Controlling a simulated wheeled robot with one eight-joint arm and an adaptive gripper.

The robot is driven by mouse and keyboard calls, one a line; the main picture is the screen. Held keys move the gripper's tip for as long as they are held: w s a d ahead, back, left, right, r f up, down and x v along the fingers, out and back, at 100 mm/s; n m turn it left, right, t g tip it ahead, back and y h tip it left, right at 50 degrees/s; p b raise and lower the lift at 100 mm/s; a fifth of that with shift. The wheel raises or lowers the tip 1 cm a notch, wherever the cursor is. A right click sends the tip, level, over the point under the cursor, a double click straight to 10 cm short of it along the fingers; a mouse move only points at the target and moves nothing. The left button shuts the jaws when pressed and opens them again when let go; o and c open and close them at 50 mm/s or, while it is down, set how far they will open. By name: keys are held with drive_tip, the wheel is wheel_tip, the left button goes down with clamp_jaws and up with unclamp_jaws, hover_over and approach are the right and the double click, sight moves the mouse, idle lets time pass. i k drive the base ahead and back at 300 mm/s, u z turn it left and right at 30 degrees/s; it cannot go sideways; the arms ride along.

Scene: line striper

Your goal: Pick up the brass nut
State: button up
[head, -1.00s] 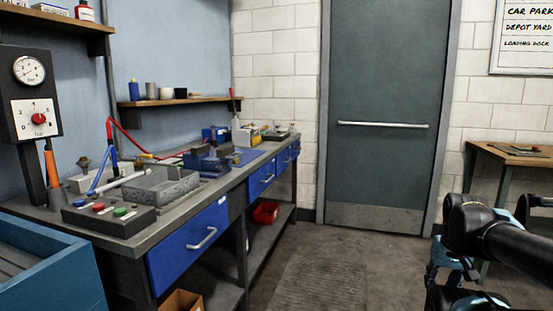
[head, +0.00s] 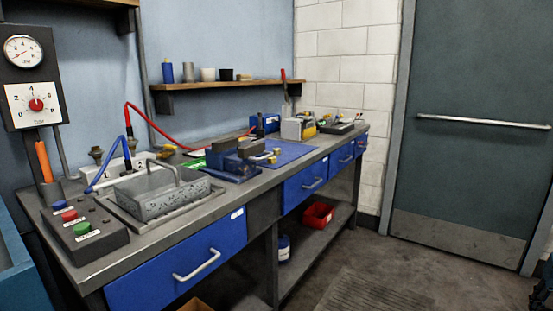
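Small brass-coloured pieces (head: 272,158) lie on the blue mat (head: 297,151) on the workbench, just right of the blue vise (head: 235,158). They are too small to tell whether one is the brass nut. My gripper cannot be made out; only a dark sliver of my arm shows at the lower right edge.
The workbench (head: 160,235) runs along the left wall, with a grey tray (head: 163,197) and a button box (head: 84,234) at its near end. A blue bin (head: 22,280) stands at lower left. Open floor (head: 385,265) lies right of the bench, before the door (head: 470,130).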

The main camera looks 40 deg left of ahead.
sight(272, 160)
drive_tip(key=u, duration=0.45)
drive_tip(key=i, duration=0.95)
drive_tip(key=u, duration=0.9)
drive_tip(key=i, duration=0.3)
drive_tip(key=u, duration=0.15)
